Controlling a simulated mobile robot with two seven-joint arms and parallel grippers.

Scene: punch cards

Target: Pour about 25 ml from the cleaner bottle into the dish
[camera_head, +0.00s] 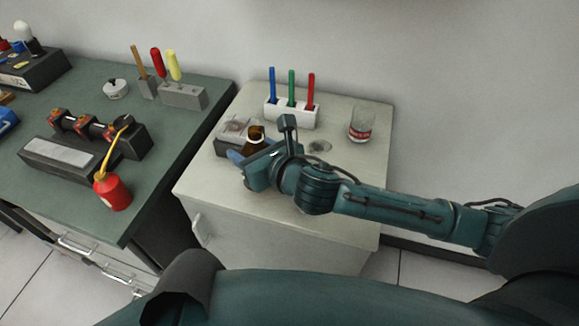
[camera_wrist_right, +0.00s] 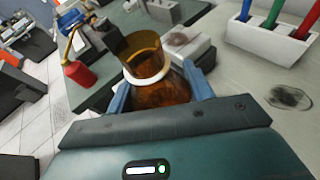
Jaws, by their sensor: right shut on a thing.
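The cleaner bottle is amber brown with a white ring at its neck; it shows in the head view (camera_head: 256,133) and the wrist view (camera_wrist_right: 146,58). My right gripper (camera_head: 249,154) is shut on the bottle, with a blue finger on each side of it in the wrist view (camera_wrist_right: 158,92). The bottle looks about upright, its mouth up; its lower part is hidden by the gripper. A small clear shallow dish (camera_head: 320,146) lies on the pale cabinet top, right of the gripper; it also shows in the wrist view (camera_wrist_right: 290,97). My left gripper is not in view.
A white holder (camera_head: 291,112) with blue, green and red sticks stands behind the dish. A glass beaker with a red label (camera_head: 360,126) stands to its right. A grey-white box (camera_head: 232,129) is close behind the bottle. A green bench with a red oil can (camera_head: 113,192) is left.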

